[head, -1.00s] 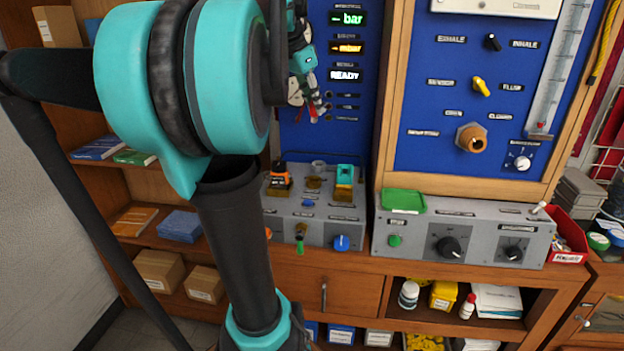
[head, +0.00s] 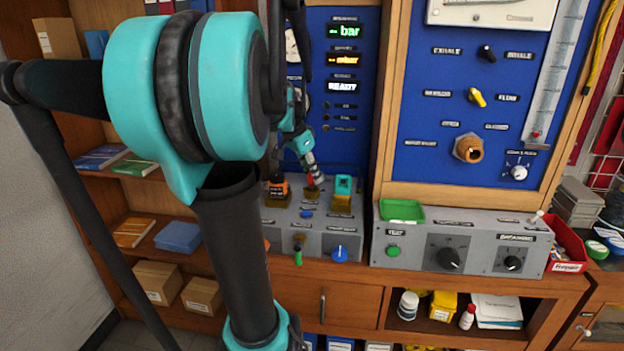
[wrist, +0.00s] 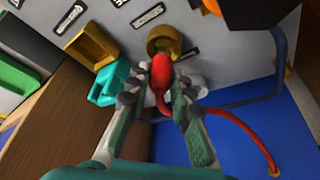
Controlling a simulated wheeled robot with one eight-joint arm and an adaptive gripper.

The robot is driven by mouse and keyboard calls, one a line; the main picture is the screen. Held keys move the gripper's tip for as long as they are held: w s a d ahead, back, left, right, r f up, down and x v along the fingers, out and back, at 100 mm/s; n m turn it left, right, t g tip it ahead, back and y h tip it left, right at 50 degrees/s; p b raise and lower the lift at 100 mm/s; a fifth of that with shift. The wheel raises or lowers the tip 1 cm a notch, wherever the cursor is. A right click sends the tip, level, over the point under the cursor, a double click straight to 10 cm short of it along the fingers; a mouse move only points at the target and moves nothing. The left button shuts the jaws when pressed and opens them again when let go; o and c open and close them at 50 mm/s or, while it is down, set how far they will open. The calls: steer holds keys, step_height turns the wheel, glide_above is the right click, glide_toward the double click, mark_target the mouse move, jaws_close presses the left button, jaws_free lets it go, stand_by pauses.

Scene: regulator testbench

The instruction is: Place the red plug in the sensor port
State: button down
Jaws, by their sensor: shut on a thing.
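My gripper (wrist: 155,98) is shut on the red plug (wrist: 161,72), whose red cable runs to the blue panel. In the head view my gripper (head: 314,181) is low over the grey box, with a bit of the red plug (head: 310,180) showing. In the wrist view the plug's tip overlaps the lower edge of a round brass port (wrist: 163,38). I cannot tell whether it touches or enters it. The labels are too small to read, so I cannot confirm that this is the sensor port.
On the grey box (head: 330,228), an orange-and-black plug (head: 277,187) stands left of my gripper and a teal plug (head: 343,184) stands right. The teal plug (wrist: 108,84) is close beside my fingers in the wrist view. A blue cable (wrist: 262,95) curves nearby.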

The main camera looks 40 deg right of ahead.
steer(key=shift+f, duration=0.85)
steer(key=shift+f, duration=0.1)
steer(key=c, duration=1.3)
jaws_free()
steer(key=shift+c, duration=0.2)
steer(key=v, duration=1.2)
